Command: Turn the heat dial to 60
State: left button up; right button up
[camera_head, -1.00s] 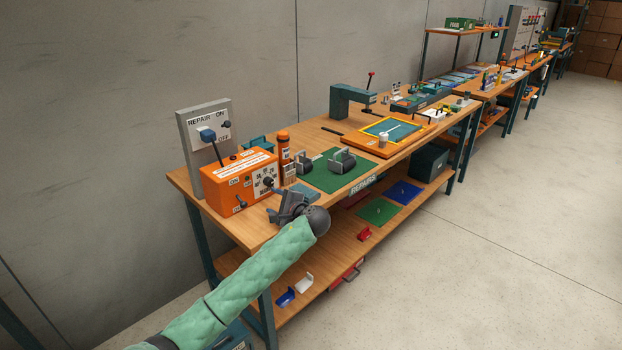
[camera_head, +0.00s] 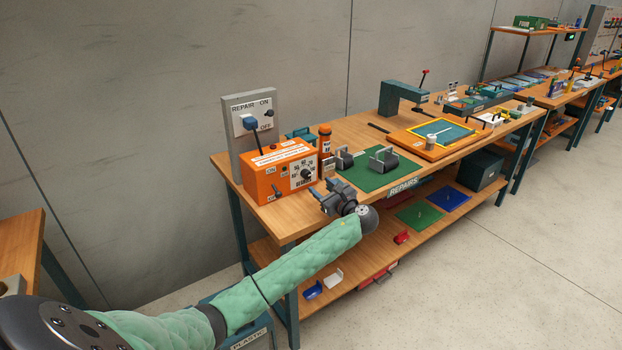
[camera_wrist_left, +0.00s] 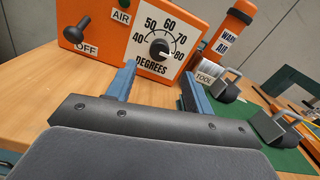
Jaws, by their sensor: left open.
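The orange heater box (camera_head: 277,178) stands on the near end of the repair bench. Its white dial plate (camera_wrist_left: 152,65) is marked 40 to 80 DEGREES. The black heat dial (camera_wrist_left: 159,48) sits in the middle of the plate; its pale mark appears to point right, near 80. The dial also shows in the head view (camera_head: 306,174). My left gripper (camera_head: 321,187) is open and empty, just in front of the dial plate. In the left wrist view its two blue-grey fingers (camera_wrist_left: 157,76) are spread below the dial, apart from it. My right gripper is not in view.
A black lever (camera_wrist_left: 76,32) marked OFF is on the box's left side. The orange WARM AIR tube (camera_wrist_left: 231,28) stands just right of the box. A green mat (camera_head: 381,170) with metal clamps lies beyond. A REPAIR ON/OFF switch board (camera_head: 252,122) stands behind.

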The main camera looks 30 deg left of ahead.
aim_at(308, 176)
pick_arm(q)
jog(key=shift+p+x, duration=0.6)
jog(key=shift+x, duration=3)
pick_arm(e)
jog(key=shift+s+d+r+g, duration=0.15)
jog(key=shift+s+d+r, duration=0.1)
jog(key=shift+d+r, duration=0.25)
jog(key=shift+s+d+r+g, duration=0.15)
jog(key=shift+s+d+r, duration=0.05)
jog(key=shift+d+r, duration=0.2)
pick_arm(q)
jog(key=shift+s, duration=0.1)
jog(key=shift+c, duration=0.4)
jog(key=c, duration=0.9)
